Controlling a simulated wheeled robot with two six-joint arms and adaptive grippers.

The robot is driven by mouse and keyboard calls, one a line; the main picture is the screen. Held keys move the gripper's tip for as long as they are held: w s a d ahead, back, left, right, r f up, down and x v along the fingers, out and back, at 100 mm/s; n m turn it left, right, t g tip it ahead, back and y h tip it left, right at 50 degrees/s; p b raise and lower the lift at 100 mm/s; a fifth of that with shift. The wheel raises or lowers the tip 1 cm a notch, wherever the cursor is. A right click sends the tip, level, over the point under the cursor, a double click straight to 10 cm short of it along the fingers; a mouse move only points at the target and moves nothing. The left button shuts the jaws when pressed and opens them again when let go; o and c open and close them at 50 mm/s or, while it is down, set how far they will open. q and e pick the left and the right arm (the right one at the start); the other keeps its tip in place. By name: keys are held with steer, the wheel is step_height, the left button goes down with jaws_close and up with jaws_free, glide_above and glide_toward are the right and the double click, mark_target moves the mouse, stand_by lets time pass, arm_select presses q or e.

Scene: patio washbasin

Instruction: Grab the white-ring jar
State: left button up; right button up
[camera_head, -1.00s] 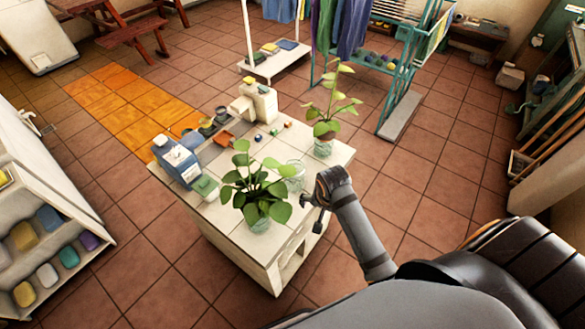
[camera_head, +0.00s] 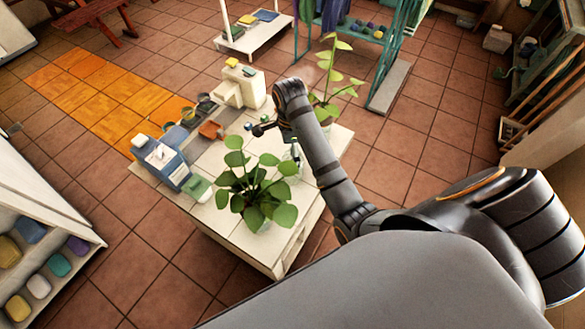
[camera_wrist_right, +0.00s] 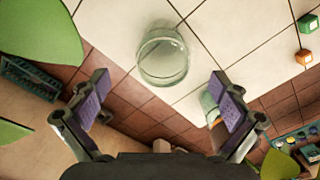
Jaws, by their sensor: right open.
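A clear glass jar (camera_wrist_right: 163,62) stands on the pale tiled table top in the right wrist view, ahead of and between the fingers. I cannot make out a clear white ring on it. My right gripper (camera_head: 263,128) reaches over the table top from the right. In the right wrist view its two fingers (camera_wrist_right: 159,84) are spread apart with nothing held between them. My left gripper is not in view.
A leafy plant in a glass pot (camera_head: 257,222) stands at the table's front; another plant (camera_head: 334,85) stands behind my right arm. A blue-and-white dispenser (camera_head: 161,160), a green sponge (camera_head: 198,188) and an orange scoop (camera_head: 211,130) sit at the left.

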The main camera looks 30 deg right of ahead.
mark_target(289, 156)
steer(key=f+b, duration=0.1)
steer(key=f, duration=0.1)
steer(key=f+b, duration=0.1)
steer(key=shift+w+f, duration=0.4)
steer(key=f+b, duration=0.3)
steer(key=shift+s+d+f+b, duration=0.15)
steer(key=shift+s+f+b, duration=0.15)
steer(key=shift+b, duration=0.1)
steer(key=shift+w+f+p, duration=0.1)
steer(key=shift+f+p, duration=0.15)
steer(key=shift+p, duration=0.35)
steer(key=shift+w+f, duration=0.1)
steer(key=shift+f, duration=0.25)
steer(key=shift+c, duration=1.3)
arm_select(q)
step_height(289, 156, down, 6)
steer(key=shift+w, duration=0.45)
arm_select(e)
steer(key=c, duration=1)
